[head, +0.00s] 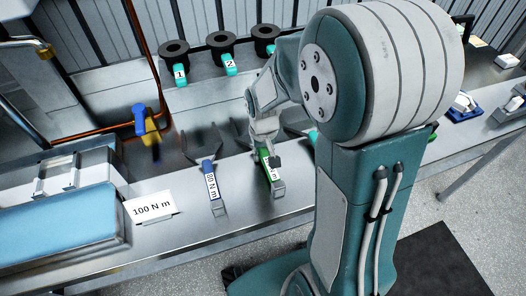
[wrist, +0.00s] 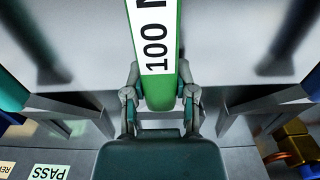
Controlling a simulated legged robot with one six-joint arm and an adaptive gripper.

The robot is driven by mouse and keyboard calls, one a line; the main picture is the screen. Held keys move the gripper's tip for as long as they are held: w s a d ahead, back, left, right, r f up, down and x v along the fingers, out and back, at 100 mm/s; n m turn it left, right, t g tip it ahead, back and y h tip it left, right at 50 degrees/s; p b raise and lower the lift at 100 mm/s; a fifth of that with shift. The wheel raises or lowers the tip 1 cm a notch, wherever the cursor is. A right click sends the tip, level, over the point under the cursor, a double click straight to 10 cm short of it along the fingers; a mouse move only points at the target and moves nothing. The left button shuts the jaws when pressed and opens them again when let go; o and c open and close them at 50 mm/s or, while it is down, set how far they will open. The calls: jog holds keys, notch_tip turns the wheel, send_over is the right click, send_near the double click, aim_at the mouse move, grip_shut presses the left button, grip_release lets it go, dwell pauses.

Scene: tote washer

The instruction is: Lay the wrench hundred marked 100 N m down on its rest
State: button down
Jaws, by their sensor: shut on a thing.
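The green wrench (head: 266,158) has a white label; in the wrist view its green handle (wrist: 160,98) reads "100 N", cut off at the top edge. My gripper (head: 264,147) is shut on this handle, one finger on each side, as the wrist view shows (wrist: 160,90). The wrench's grey end points toward the bench's front edge. Whether it touches the bench or hangs just above it, I cannot tell. A white card (head: 152,207) reading "100 N m" stands at the front left of the bench. My arm hides part of the area behind the wrench.
A blue-handled wrench (head: 211,180) lies just left of the green one, by a dark forked shape (head: 204,143). Black rings with teal tags (head: 174,52) stand along the back. A blue-topped box (head: 58,232) fills the left front. Bare bench lies between card and blue wrench.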

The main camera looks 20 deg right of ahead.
jog(key=shift+f, duration=0.1)
jog(key=shift+c, duration=1.7)
grip_release()
jog(key=o, duration=0.3)
jog(key=shift+o, duration=0.2)
jog(key=shift+r, duration=4.5)
